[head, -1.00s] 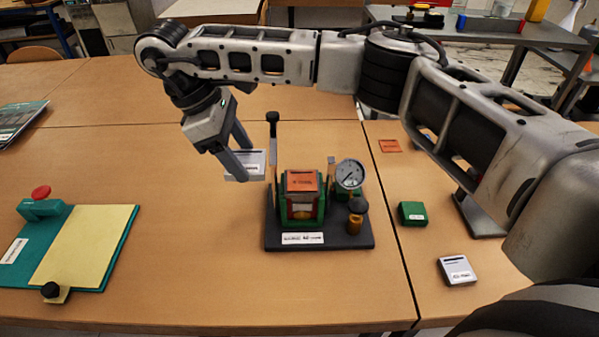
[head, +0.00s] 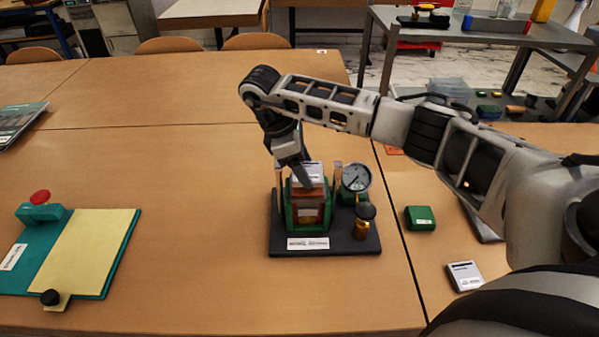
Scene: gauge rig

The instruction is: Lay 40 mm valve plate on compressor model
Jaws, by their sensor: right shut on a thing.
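My right gripper (head: 302,182) is shut on a light grey labelled plate (head: 312,172), which I take for the valve plate; its size label is too small to read. The plate is at the top of the compressor model (head: 307,211), a green block with an orange-brown piece on it, between upright posts. I cannot tell whether the plate touches the piece below. The fingers hide part of the plate. The model's dark base (head: 345,240) carries a round gauge (head: 356,178) and a brass part with a black knob (head: 362,222). My left gripper is not in view.
On the right lie a green block (head: 420,218), another light grey plate (head: 465,276) and an orange piece (head: 393,150), partly hidden by my right arm. A teal board with a yellow sheet (head: 85,248) and red button lies left. The table between is clear.

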